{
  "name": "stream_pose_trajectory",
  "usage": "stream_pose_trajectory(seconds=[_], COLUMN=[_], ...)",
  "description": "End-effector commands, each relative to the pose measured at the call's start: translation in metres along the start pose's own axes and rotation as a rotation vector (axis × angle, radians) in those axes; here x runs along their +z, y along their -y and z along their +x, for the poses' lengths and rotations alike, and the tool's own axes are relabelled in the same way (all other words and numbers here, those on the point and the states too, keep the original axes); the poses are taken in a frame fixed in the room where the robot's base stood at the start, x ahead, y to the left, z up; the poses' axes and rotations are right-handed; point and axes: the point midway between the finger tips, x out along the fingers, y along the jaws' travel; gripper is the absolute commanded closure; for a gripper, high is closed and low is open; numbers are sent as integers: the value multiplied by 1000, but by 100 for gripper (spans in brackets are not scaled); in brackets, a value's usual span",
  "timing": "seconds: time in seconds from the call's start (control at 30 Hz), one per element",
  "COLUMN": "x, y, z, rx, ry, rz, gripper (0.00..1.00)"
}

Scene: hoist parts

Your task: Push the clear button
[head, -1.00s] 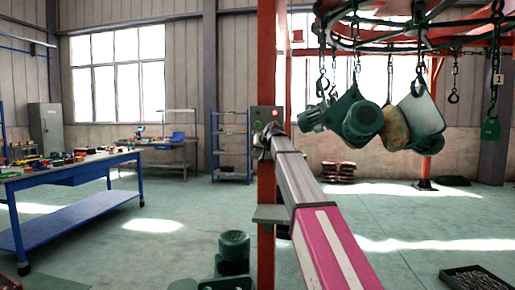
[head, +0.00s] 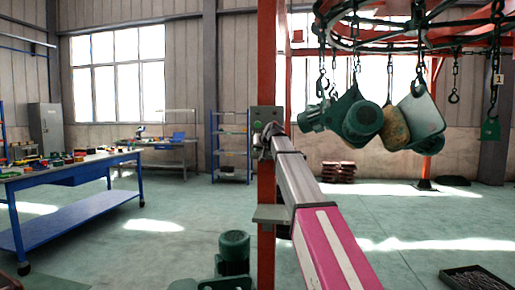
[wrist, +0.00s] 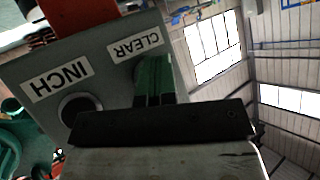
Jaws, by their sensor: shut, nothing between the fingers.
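The grey control box (head: 254,114) is fixed to the orange post. In the wrist view the box (wrist: 110,68) fills the upper left, with its labels upside down. The CLEAR label (wrist: 135,46) is above my gripper (wrist: 152,66), whose shut, empty, green-looking fingers lie over the place by that label. The clear button itself is hidden behind them, and I cannot tell whether they touch it. The INCH label (wrist: 57,81) is to the left, with a dark round button (wrist: 79,106) beside it. In the head view my gripper (head: 266,134) is at the box's front.
The orange post (head: 266,60) stands behind the box, with a small grey shelf (head: 271,213) lower on it. Green hoist parts (head: 362,120) hang at the right. A green motor (head: 234,250) stands below, left of the post. A blue workbench (head: 75,175) is at the left.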

Motion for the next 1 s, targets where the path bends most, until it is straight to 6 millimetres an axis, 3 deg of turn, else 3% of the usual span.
stream_pose_trajectory(seconds=[0.77,1.0], x=[9,19], y=[9,18], z=[-12,-25], rx=[0,0], ry=[0,0], rz=[0,0], gripper=[100,100])
